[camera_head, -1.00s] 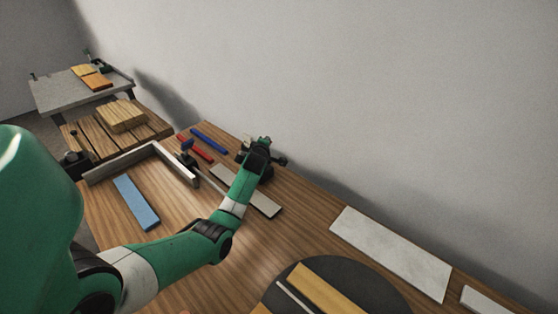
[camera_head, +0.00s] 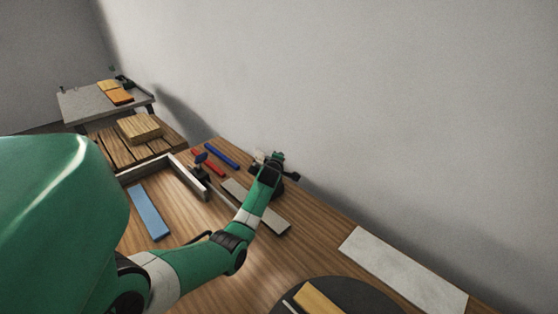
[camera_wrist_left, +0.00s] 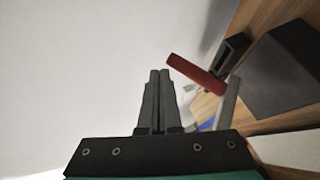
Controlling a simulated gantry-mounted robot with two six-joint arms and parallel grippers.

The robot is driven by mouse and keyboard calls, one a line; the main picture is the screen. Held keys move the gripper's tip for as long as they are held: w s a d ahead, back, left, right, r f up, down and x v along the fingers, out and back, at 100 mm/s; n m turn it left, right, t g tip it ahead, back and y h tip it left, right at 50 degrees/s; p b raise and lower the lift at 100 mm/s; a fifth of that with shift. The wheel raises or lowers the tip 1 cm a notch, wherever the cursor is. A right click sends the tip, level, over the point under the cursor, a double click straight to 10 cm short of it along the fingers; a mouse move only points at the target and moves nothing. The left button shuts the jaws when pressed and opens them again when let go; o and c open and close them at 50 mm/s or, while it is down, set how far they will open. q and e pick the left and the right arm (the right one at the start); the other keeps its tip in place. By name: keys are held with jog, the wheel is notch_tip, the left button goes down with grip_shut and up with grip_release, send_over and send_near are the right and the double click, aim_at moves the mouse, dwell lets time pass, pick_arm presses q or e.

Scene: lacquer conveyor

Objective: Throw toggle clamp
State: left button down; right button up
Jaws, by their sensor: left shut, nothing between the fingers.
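My left gripper (camera_head: 278,156) is at the far edge of the wooden bench near the wall, on the end of the green arm. In the left wrist view its two dark fingers (camera_wrist_left: 158,80) are together with nothing between them. Just right of the fingertips in that view is a red bar (camera_wrist_left: 197,75), apart from them, with a dark part (camera_wrist_left: 235,48) behind it. It may be the toggle clamp's handle; I cannot be sure. In the head view, the hand hides most of what is there. My right gripper is not in view.
A blue bar (camera_head: 221,155) and a red bar (camera_head: 208,163) lie on the bench. A light blue strip (camera_head: 150,211) lies beside a grey angled fence (camera_head: 188,178). A pale slab (camera_head: 405,272) and a dark disc (camera_head: 350,293) are at the right. The wall closes off the far side.

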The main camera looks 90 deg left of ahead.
pick_arm(q)
jog(key=d+r+p, duration=0.7)
jog(key=r+p, duration=0.2)
jog(key=r, duration=0.1)
jog(key=shift+s+r, duration=0.4)
